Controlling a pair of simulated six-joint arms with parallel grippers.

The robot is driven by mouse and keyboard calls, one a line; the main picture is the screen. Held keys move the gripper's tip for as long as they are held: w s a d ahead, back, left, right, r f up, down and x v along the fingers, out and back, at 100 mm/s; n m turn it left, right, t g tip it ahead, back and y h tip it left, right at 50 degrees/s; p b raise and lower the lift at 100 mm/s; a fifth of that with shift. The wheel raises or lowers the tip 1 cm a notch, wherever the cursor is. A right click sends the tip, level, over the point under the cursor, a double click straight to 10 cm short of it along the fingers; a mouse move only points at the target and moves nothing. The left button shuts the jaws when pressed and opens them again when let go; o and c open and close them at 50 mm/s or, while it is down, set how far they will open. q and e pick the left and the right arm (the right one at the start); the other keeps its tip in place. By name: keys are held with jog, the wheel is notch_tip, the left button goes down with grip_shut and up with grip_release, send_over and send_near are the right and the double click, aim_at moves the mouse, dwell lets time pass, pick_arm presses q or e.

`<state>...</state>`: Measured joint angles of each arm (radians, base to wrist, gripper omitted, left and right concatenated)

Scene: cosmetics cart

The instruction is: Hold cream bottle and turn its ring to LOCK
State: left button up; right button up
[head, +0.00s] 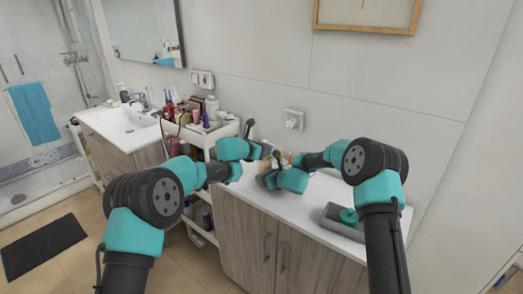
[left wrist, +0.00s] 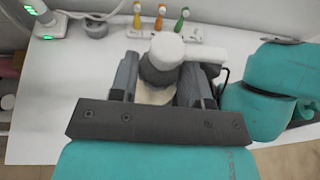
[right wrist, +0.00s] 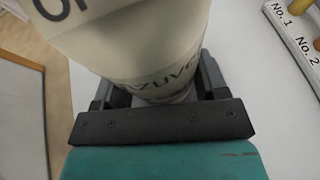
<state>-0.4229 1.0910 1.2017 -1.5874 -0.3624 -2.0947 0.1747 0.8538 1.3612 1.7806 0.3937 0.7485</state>
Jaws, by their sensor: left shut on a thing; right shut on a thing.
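The cream bottle (right wrist: 150,40) fills the upper part of the right wrist view, with dark print on its pale body. My right gripper (right wrist: 157,88) is shut around the body. In the left wrist view, the bottle's white pump head (left wrist: 166,48) and spout point right, above a dark grey ring (left wrist: 158,72). My left gripper (left wrist: 160,78) is shut with a finger on each side of this ring. A little of the cream body shows below it. In the head view, both grippers meet over the counter and mostly hide the bottle. I cannot read any lock mark on the ring.
A white rack (left wrist: 170,34) with orange and green-topped items stands behind the bottle. A white device with green lights (left wrist: 50,22) and a small grey pot (left wrist: 96,28) are left of it. A grey tray (head: 343,228) with a teal object sits at the counter's right.

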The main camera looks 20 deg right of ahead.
pick_arm(q)
jog(key=shift+s+r+n+t, duration=0.15)
jog(key=shift+n+t, duration=0.15)
dwell(0.4)
jog(key=o, duration=0.9)
jog(key=shift+o, duration=0.2)
jog(key=shift+f+y, duration=0.2)
jog(key=shift+y, duration=0.1)
jog(key=shift+d+m+g, duration=0.1)
jog(key=shift+m+g, duration=0.3)
jog(key=shift+m, duration=0.1)
jog(key=shift+w+m+g+h, duration=0.2)
jog(key=shift+m+g+h, duration=0.4)
jog(key=shift+g+h, duration=0.1)
jog(key=shift+w+m+g+h, duration=0.25)
jog(key=shift+m+g+h, duration=0.25)
jog(key=shift+m+g, duration=0.9)
jog(key=shift+r, duration=0.1)
jog(key=shift+a+m+g, duration=0.25)
jog(key=shift+m+g, duration=0.15)
jog(key=shift+g, duration=0.3)
